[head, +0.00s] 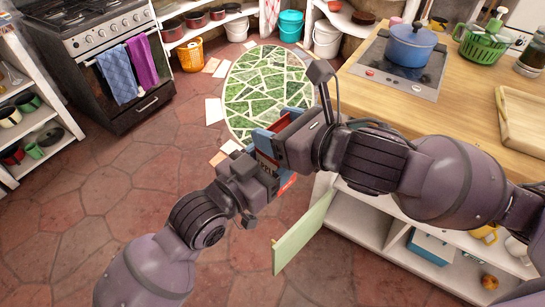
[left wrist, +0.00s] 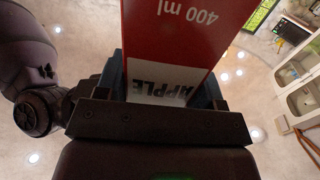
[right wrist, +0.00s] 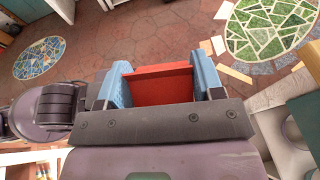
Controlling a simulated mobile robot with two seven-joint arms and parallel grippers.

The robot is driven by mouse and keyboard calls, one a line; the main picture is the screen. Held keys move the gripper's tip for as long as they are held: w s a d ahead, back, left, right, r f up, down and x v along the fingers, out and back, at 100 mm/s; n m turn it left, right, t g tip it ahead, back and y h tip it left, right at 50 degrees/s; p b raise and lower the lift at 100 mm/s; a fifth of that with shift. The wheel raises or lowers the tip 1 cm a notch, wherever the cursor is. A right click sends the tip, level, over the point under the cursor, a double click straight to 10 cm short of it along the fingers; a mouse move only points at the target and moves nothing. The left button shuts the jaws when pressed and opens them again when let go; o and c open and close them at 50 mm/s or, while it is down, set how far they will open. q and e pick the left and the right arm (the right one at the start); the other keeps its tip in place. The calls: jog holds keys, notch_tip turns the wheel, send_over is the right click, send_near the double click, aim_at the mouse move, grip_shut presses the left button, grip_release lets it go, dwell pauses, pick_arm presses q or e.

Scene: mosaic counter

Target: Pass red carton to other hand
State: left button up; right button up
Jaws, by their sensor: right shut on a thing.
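A red carton with white lettering (head: 288,184) is between my two grippers in the middle of the head view, largely hidden by them. My right gripper (head: 275,132) is shut on it; in the right wrist view a plain red face of the carton (right wrist: 163,86) lies between the blue fingers. My left gripper (head: 262,168) is at the carton's lower side. In the left wrist view the carton (left wrist: 175,38), reading "APPLE" and "400 ml", extends between the left gripper's blue fingers (left wrist: 165,92). Whether those fingers press on it cannot be told.
The wooden counter (head: 440,112) with a blue pot (head: 410,44) and a green basket (head: 482,44) is at right. An open pale green cabinet door (head: 300,236) juts out below the grippers. A stove (head: 100,50) stands far left. The tiled floor (head: 110,185) is clear.

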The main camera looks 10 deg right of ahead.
pick_arm(q)
jog(key=c, duration=0.5)
jog(key=shift+r, duration=0.1)
jog(key=shift+c, duration=0.2)
pick_arm(e)
jog(key=o, duration=1.7)
jog(key=shift+c, duration=0.2)
